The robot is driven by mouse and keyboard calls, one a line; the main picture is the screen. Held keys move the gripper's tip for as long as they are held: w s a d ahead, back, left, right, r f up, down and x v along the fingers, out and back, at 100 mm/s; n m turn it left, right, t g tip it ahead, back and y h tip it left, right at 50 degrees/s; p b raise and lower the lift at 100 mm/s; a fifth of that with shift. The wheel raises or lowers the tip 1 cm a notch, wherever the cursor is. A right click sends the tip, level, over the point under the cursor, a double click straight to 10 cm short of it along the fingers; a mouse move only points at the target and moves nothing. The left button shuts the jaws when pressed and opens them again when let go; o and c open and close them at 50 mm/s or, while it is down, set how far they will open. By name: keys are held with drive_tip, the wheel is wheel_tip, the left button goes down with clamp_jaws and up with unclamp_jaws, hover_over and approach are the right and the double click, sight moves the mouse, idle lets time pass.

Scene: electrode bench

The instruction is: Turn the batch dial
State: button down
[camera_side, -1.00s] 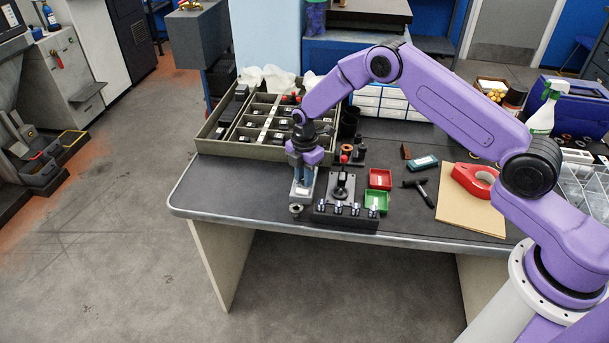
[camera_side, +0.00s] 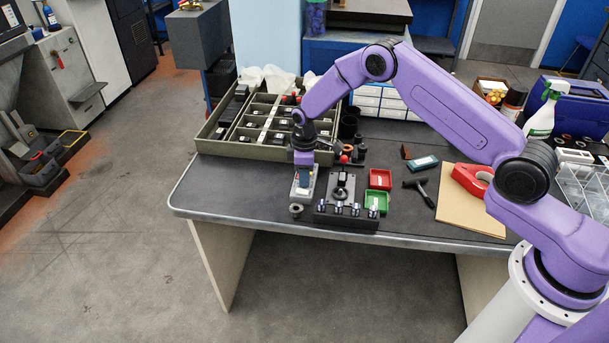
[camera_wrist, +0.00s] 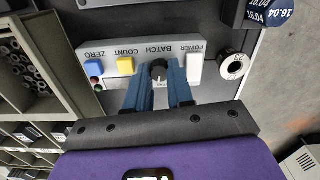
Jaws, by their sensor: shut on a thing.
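The batch dial (camera_wrist: 158,70) is a small black knob with a pale pointer mark, beneath the upside-down word BATCH in the wrist view. It sits on a light grey panel (camera_wrist: 113,50) with a blue button, a yellow button and a white POWER switch (camera_wrist: 194,68). My gripper (camera_wrist: 159,74) has its two blue fingers on either side of the dial and is shut on it. In the side view, my gripper (camera_side: 303,177) points down onto the small grey counter box (camera_side: 303,192) near the table's front edge; the dial is hidden there.
A dark fixture (camera_side: 345,216) stands just right of the box, and a small round part (camera_side: 296,210) is in front. Behind is a large divided tray (camera_side: 210,131). Red (camera_side: 380,179) and green (camera_side: 376,201) bins lie to the right. A white-ringed part (camera_wrist: 232,67) is beside the panel.

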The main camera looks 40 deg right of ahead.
drive_tip(key=m, duration=0.5)
idle(0.5)
drive_tip(key=c, duration=1)
unclamp_jaws()
